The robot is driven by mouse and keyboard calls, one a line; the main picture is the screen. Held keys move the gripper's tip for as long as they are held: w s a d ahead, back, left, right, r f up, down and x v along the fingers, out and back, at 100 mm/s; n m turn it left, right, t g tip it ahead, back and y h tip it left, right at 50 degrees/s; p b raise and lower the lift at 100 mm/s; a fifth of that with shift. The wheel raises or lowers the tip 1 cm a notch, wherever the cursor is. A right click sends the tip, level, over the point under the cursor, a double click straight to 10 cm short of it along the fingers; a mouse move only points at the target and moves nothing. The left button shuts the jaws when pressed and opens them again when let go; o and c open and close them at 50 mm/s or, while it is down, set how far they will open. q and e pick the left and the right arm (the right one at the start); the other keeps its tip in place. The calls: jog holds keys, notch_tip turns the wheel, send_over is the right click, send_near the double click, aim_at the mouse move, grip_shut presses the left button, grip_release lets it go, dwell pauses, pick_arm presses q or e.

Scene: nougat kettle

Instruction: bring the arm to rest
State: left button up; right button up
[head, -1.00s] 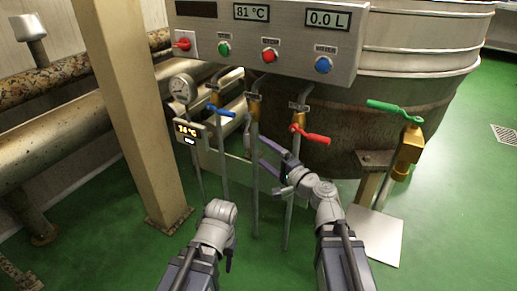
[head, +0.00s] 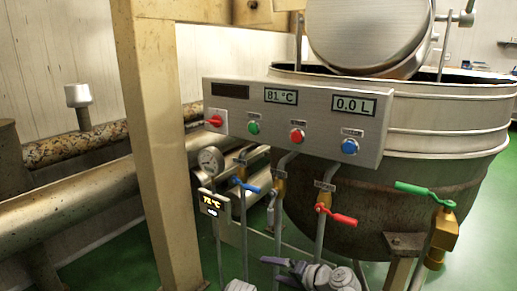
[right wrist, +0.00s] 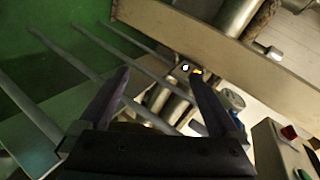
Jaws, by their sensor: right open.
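My right gripper (head: 278,268) is low in the head view, in front of the pipes under the control panel. In the right wrist view its two dark fingers (right wrist: 156,77) are spread apart with nothing between them. It is open and empty. Only a grey piece of my left arm shows at the bottom edge of the head view; the left gripper is out of sight. The red-handled valve (head: 338,218) and the blue-handled valve (head: 247,186) stand above my right gripper in the head view.
A control panel (head: 300,112) reads 81 °C and 0.0 L in front of the big kettle (head: 450,130). A green-handled valve (head: 425,192) is at right. A beige post (head: 160,150), a gauge (head: 210,160) and thick pipes (head: 80,205) are at left.

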jog(key=s+d+f+n+g+h, duration=0.5)
jog(key=s+d+f+g+h, duration=0.3)
jog(key=s+d+f+h, duration=0.3)
jog(key=s+a+r+n+p, duration=0.4)
jog(key=s+a+r+p, duration=0.2)
jog(key=a+r+p, duration=0.6)
notch_tip(320, 180, up, 35)
jog(key=d+p, duration=0.1)
jog(key=p, duration=3.5)
jog(key=shift+w+d+g, duration=0.15)
jog(key=shift+w+g, duration=0.1)
jog(key=shift+g, duration=0.15)
